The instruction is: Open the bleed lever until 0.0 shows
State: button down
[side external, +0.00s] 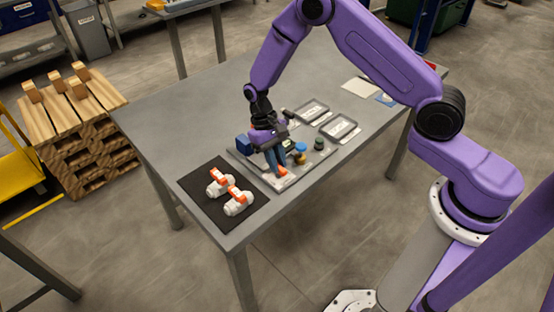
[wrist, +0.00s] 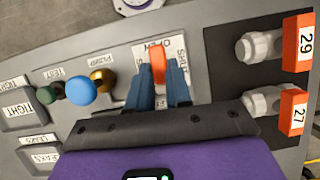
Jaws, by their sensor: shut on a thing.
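The orange bleed lever (wrist: 158,62) stands between labels in the wrist view; OPEN and SHUT can be read around it. My gripper (wrist: 160,78) has its blue fingers on both sides of the lever and is shut on it. In the side external view, my gripper (side external: 277,168) points down at the front of the grey press board (side external: 292,181), with the orange lever (side external: 284,171) at its fingertips. My wrist and fingers hide part of the board. No pressure reading can be made out in either view.
A blue ball knob (wrist: 81,91), a green knob (wrist: 52,93) and a brass part (wrist: 103,80) stand beside the lever. Trays labelled TIGHT (wrist: 22,112) and LEAKS (wrist: 40,160) lie beyond. Two white valves with orange tags 29 (wrist: 297,45) and 27 (wrist: 292,113) lie on a black mat (side external: 208,207).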

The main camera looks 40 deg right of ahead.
jog(key=shift+n, duration=0.4)
jog(key=c, duration=1)
grip_release()
jog(key=shift+c, duration=0.2)
jog(key=v, duration=1.7)
jog(key=shift+a+r, duration=0.25)
jog(key=shift+r, duration=0.05)
